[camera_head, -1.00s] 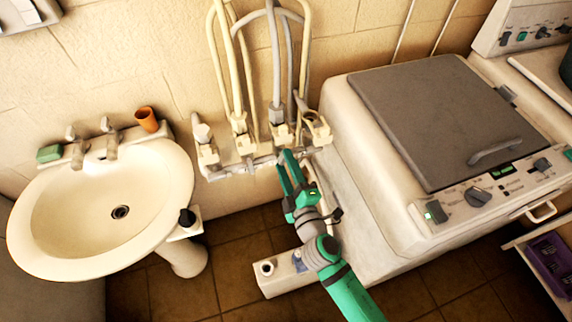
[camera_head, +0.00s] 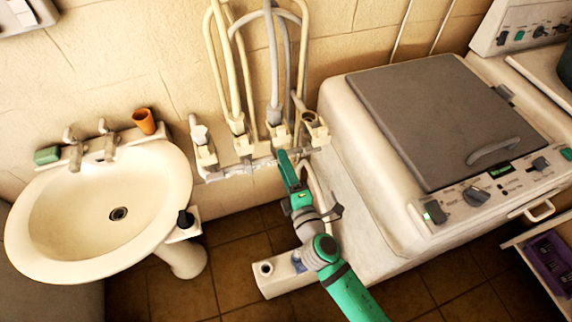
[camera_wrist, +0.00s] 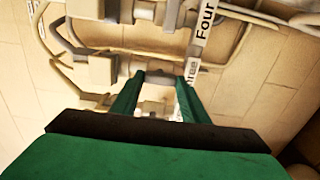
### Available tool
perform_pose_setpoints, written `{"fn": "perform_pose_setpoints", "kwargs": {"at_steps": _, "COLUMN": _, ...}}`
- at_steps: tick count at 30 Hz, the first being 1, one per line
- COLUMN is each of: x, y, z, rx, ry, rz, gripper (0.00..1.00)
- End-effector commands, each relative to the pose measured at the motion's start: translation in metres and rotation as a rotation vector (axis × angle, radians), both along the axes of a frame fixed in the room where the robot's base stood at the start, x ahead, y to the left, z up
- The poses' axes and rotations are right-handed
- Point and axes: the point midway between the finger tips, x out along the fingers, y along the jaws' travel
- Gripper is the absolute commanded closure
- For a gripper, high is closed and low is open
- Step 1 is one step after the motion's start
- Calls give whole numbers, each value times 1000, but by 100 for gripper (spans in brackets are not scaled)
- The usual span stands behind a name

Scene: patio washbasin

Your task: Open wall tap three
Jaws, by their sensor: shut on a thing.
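Several cream wall taps stand in a row on a pipe between the basin and the washing machine. Wall tap three (camera_head: 280,137) is third from the left, with a grey hose above it. My gripper (camera_head: 284,158) reaches up to its front from below, and its fingers overlap in this view. In the wrist view my gripper (camera_wrist: 160,80) has its two fingers on either side of a pale tap part (camera_wrist: 157,104), and is shut on it. A white label ending in "ree" (camera_wrist: 190,72) is partly hidden by the right finger. The handle itself is mostly hidden.
Wall tap four (camera_head: 315,129) is close on the right, and a label "Four" (camera_wrist: 207,20) shows in the wrist view. Another tap (camera_head: 240,145) is close on the left. The white washing machine (camera_head: 385,190) flanks my arm. The washbasin (camera_head: 60,205) stands left.

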Motion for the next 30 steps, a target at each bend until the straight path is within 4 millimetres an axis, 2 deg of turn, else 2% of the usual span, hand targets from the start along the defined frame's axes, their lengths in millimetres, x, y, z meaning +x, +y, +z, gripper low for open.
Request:
{"fn": "perform_pose_setpoints", "kwargs": {"at_steps": 5, "x": 0, "y": -2, "z": -2, "rx": -3, "ry": 3, "rz": -4, "gripper": 82}}
{"fn": "perform_pose_setpoints", "kwargs": {"at_steps": 6, "x": 0, "y": -2, "z": -2, "rx": -3, "ry": 3, "rz": -4, "gripper": 50}}
{"fn": "perform_pose_setpoints", "kwargs": {"at_steps": 7, "x": 0, "y": -2, "z": -2, "rx": -3, "ry": 3, "rz": -4, "gripper": 43}}
{"fn": "perform_pose_setpoints", "kwargs": {"at_steps": 8, "x": 0, "y": -2, "z": -2, "rx": -2, "ry": 3, "rz": -4, "gripper": 41}}
{"fn": "perform_pose_setpoints", "kwargs": {"at_steps": 20, "x": -4, "y": -7, "z": 0, "rx": 0, "ry": 1, "rz": -9, "gripper": 41}}
{"fn": "perform_pose_setpoints", "kwargs": {"at_steps": 30, "x": -40, "y": -19, "z": -1, "rx": -1, "ry": 3, "rz": -10, "gripper": 41}}
